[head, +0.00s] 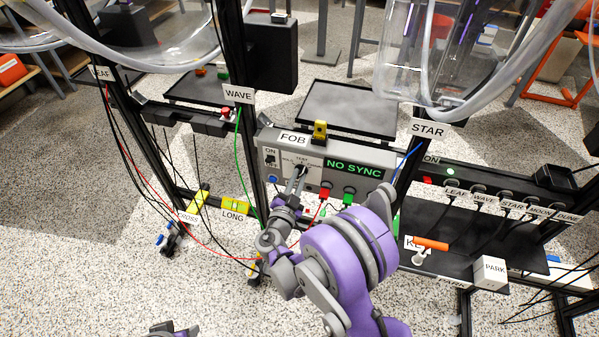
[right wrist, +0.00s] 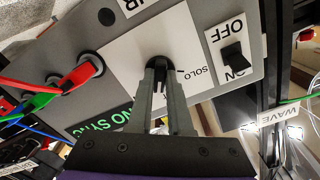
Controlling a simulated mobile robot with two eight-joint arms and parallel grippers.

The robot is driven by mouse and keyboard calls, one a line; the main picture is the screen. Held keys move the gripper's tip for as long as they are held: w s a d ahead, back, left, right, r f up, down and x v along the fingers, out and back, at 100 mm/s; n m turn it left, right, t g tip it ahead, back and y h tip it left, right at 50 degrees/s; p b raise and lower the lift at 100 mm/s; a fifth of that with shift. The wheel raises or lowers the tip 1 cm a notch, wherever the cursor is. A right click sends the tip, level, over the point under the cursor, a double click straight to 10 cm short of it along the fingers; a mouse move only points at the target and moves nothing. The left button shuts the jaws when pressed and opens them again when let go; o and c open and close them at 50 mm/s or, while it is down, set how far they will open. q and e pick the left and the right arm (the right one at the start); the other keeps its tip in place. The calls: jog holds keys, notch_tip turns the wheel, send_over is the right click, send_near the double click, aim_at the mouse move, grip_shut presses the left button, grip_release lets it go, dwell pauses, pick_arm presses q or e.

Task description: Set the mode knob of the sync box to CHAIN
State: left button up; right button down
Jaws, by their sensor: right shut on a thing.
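The grey sync box (head: 375,160) hangs between two dark posts, with a green "NO SYNC" display (head: 353,168). Its mode knob (right wrist: 158,66) is a small black knob on a white plate, where SOLO is readable in the right wrist view. My right gripper (head: 301,172) is shut on the knob, fingers at its sides; it also shows in the right wrist view (right wrist: 160,75). The fingers cover much of the knob, so I cannot tell which mode it points to. Only a small part of my left gripper (head: 172,331) shows at the bottom edge.
An ON/OFF switch (right wrist: 234,57) sits beside the knob plate. Red, green and blue plugs with cables (head: 326,190) are close on the other side. Posts and hanging cables flank the box.

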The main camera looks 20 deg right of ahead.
jog(key=m, duration=0.4)
jog(key=shift+m+p, duration=0.3)
jog(key=shift+m, duration=0.5)
jog(key=c, duration=0.7)
grip_release()
jog(key=shift+b+v, duration=0.3)
jog(key=shift+v, duration=3.25)
